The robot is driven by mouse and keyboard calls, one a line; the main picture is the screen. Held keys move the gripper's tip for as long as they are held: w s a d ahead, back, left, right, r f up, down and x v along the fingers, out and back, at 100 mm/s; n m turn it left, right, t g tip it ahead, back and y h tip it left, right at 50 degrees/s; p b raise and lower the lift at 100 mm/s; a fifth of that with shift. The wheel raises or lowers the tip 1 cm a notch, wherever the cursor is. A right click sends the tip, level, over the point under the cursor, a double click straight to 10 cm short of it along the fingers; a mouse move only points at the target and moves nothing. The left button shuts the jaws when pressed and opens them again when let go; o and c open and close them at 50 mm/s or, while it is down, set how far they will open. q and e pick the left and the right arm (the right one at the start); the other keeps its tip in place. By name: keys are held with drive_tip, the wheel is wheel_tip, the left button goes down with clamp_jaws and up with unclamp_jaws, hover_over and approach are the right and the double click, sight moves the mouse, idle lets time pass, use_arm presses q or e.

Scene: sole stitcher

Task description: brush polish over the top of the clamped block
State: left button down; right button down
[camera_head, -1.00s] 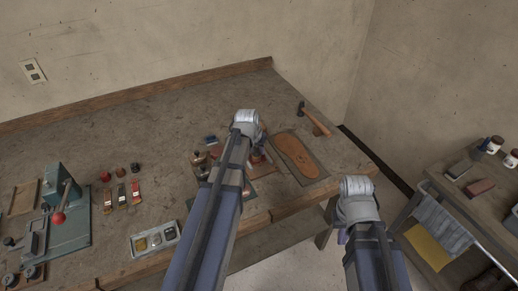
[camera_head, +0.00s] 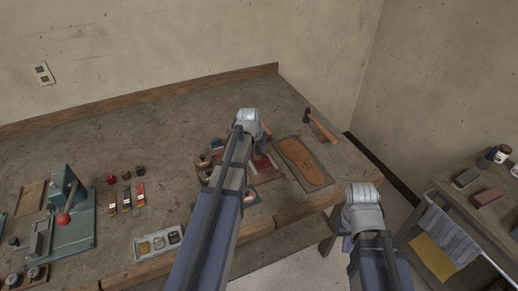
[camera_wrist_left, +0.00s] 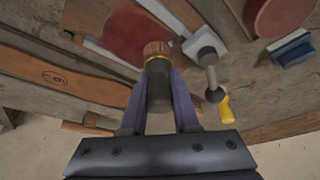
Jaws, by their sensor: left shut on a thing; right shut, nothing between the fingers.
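In the left wrist view my left gripper (camera_wrist_left: 160,100) is shut on a brush (camera_wrist_left: 157,62) with a dark handle, a gold band and a reddish-brown tip. The tip points away from the fingers, over or close to a dark red surface (camera_wrist_left: 125,32) flanked by pale grey bars. This may be the clamped block; I cannot tell whether the tip touches it. In the head view the left fingers are hidden behind the wrist, and red parts (camera_head: 263,163) show beside it. My right gripper (camera_head: 347,243) is shut and mostly hidden by its wrist, off the table's front edge.
A sole on a board (camera_head: 303,165) and a hammer (camera_head: 320,127) lie right of the left arm. A side cart (camera_head: 470,205) stands right. The table's back is clear.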

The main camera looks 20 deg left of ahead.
use_arm(q)
drive_tip(key=shift+s+d, duration=1.35)
drive_tip(key=shift+d, duration=0.05)
wheel_tip(320, 180, up, 6)
drive_tip(key=p, duration=0.6)
wheel_tip(320, 180, up, 3)
drive_tip(key=p, duration=0.3)
